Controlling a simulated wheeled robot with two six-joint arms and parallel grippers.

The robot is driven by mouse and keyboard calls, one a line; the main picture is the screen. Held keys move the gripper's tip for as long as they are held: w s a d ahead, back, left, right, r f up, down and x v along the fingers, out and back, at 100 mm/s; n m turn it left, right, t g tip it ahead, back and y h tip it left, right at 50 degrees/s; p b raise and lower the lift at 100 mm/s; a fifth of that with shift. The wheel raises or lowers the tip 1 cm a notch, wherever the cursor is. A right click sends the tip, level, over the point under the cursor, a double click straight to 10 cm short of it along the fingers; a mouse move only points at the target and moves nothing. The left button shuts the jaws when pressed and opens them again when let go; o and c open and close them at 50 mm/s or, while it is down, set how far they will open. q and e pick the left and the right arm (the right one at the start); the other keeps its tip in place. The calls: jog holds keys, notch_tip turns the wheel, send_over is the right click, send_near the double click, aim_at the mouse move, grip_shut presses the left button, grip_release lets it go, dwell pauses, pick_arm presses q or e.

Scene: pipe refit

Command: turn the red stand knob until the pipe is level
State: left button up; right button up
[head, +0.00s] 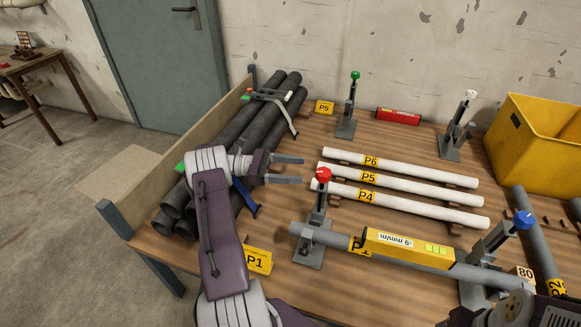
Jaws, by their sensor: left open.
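The red knob (323,174) tops a grey stand (312,245) at the left end of a grey pipe (330,237). A second stand with a blue knob (524,220) bears the pipe's right part. A yellow level (408,245) lies on the pipe; its display seems to read 9 mm/m, with the sign hard to make out. My left gripper (301,170) is open, its two fingers pointing right, with the tips just left of the red knob in the picture. I cannot tell whether they touch it. No right gripper fingers show.
White pipes P4, P5 and P6 (400,178) lie behind the grey pipe. Black pipes (245,125) are strapped at the left. Stands with green (355,75) and white knobs (471,95), a red case (398,116) and a yellow crate (530,140) stand behind.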

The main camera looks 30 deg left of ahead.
aim_at(318, 178)
pick_arm(q)
jog(key=shift+o, duration=0.2)
jog(key=shift+d+r, duration=0.1)
jog(key=shift+d, duration=0.05)
jog(key=s+d+f+n+t+y+p, duration=0.1)
jog(key=s+d+n+t+y+p, duration=0.45)
jog(key=n+t+y+p, duration=0.65)
jog(key=w+g+p, duration=0.1)
jog(key=w, duration=0.2)
jog(key=w+d+p, duration=0.1)
jog(key=w, duration=0.2)
jog(key=w+d+m+g+y, duration=0.1)
jog(key=w, duration=0.2)
jog(key=shift+w+g+p, duration=0.3)
jog(key=shift+w+p, duration=0.05)
jog(key=shift+p, duration=0.05)
jog(key=shift+f, duration=0.1)
jog(key=c, duration=1.4)
